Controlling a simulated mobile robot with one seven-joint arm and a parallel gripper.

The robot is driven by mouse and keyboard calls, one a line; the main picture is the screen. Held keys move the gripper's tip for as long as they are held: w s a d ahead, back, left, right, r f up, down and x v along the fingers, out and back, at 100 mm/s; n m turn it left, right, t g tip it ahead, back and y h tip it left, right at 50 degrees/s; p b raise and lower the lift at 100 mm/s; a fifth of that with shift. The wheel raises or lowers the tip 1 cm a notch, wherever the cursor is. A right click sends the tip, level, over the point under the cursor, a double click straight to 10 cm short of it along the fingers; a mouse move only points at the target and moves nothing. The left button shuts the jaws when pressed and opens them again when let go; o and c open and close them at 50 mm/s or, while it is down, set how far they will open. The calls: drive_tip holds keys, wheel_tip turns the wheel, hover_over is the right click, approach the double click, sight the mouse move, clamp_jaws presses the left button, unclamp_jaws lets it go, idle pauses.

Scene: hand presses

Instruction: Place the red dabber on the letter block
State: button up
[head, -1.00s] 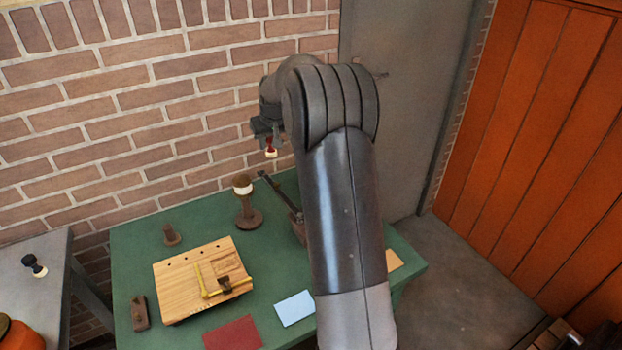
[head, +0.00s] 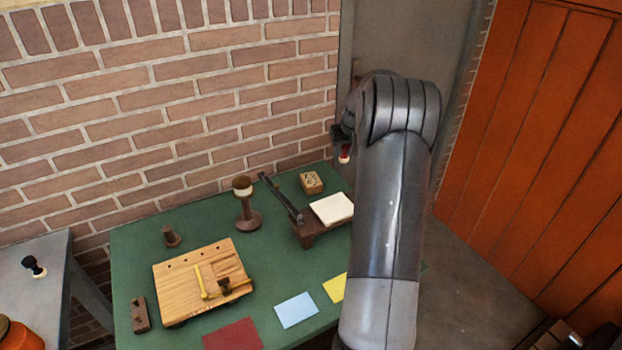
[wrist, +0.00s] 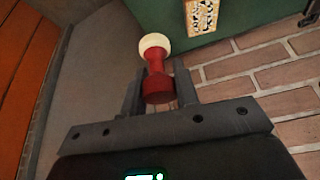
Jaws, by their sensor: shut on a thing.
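My gripper (wrist: 158,98) is shut on the red dabber (wrist: 156,82), which has a red handle and a round cream head. In the head view the dabber (head: 345,154) hangs below my gripper, above the back right of the green table, mostly beside my arm. The letter block (head: 311,182) is a small tan block with dark marks on its top, at the table's back edge. It also shows in the wrist view (wrist: 201,16), to the right of the dabber's head and apart from it. The gripper's fingers are partly hidden in the head view.
A small press with a dark lever and a white pad (head: 332,208) stands in front of the letter block. A brown stand with a cream-banded knob (head: 246,204) is to the left. A wooden board (head: 180,287) and coloured cards lie further forward. The brick wall borders the back.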

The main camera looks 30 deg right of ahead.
drive_tip(key=w+a+f, duration=0.2)
drive_tip(key=w, duration=0.1)
drive_tip(key=w+a+f, duration=0.2)
drive_tip(key=w, duration=0.1)
drive_tip(key=w+a+f, duration=0.3)
drive_tip(key=shift+w+f, duration=0.1)
drive_tip(key=shift+f, duration=1.95)
drive_tip(key=shift+f, duration=0.15)
drive_tip(key=o, duration=1)
